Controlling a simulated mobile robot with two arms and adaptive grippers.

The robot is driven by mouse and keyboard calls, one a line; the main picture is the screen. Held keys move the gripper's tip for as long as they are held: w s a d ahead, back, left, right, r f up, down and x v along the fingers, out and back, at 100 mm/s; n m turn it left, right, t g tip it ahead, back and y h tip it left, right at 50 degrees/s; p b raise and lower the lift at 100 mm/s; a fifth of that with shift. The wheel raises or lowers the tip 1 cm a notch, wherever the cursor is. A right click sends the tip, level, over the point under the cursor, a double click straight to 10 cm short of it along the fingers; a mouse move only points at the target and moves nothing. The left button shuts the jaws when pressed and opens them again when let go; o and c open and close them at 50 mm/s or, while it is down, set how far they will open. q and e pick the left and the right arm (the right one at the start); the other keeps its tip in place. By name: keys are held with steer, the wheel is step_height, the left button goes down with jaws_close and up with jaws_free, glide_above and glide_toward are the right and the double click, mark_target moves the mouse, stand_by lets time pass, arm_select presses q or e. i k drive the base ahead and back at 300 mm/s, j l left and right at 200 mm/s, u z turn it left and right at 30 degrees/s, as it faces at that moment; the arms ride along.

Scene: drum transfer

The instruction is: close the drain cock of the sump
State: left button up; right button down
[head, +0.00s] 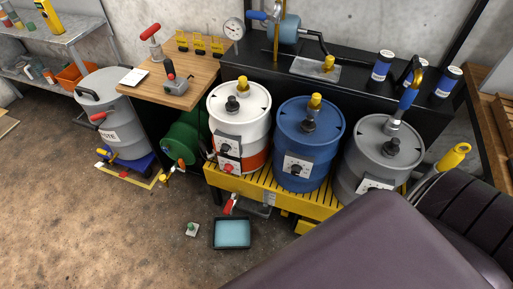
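The sump is the yellow spill pallet (258,187) under the three drums. A small cock with a red lever (230,204) sits low at its front left. The lever slants downward; I cannot tell whether the cock is open or shut. A metal-grey part (256,209) shows right of it under the pallet's front edge. A dark tray holding light blue liquid (232,234) lies on the floor just below the cock. Neither of my grippers is in view.
A white-and-orange drum (239,109), a blue drum (309,140) and a grey drum (378,150) stand on the pallet. A small green-and-white item (192,229) lies on the floor left of the tray. A green drum (184,142) lies left. Floor at the left front is clear.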

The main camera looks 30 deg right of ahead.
mark_target(228, 207)
steer(key=z, duration=0.6)
steer(key=k, duration=1.2)
